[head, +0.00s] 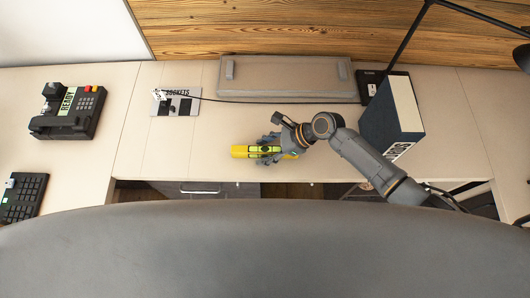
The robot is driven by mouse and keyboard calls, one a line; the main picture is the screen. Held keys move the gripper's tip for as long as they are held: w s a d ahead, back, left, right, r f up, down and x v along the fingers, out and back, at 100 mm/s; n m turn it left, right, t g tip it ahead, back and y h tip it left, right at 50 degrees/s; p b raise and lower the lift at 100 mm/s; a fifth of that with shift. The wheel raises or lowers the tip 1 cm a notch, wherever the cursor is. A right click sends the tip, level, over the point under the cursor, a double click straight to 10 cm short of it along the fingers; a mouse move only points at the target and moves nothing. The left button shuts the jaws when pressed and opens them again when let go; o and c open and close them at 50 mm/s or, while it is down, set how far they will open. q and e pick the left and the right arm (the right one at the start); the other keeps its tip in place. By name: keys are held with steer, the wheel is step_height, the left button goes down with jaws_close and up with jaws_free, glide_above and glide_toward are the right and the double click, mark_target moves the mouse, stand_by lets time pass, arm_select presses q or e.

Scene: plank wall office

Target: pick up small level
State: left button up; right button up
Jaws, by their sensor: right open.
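The small level (240,151) is a yellow bar lying on the pale desk, near its front edge in the middle of the head view. A green-tinted vial shows near its middle. My right gripper (266,150) reaches in from the right and is over the level's middle and right part, with its jaws open. The gripper hides part of the level, and I cannot tell whether the fingers touch it. My left gripper is not in view.
A dark binder (391,118) stands right of my right arm. A grey case (290,78) lies at the back. The desk left of the level is clear.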

jaws_close()
steer(key=shift+r, duration=0.1)
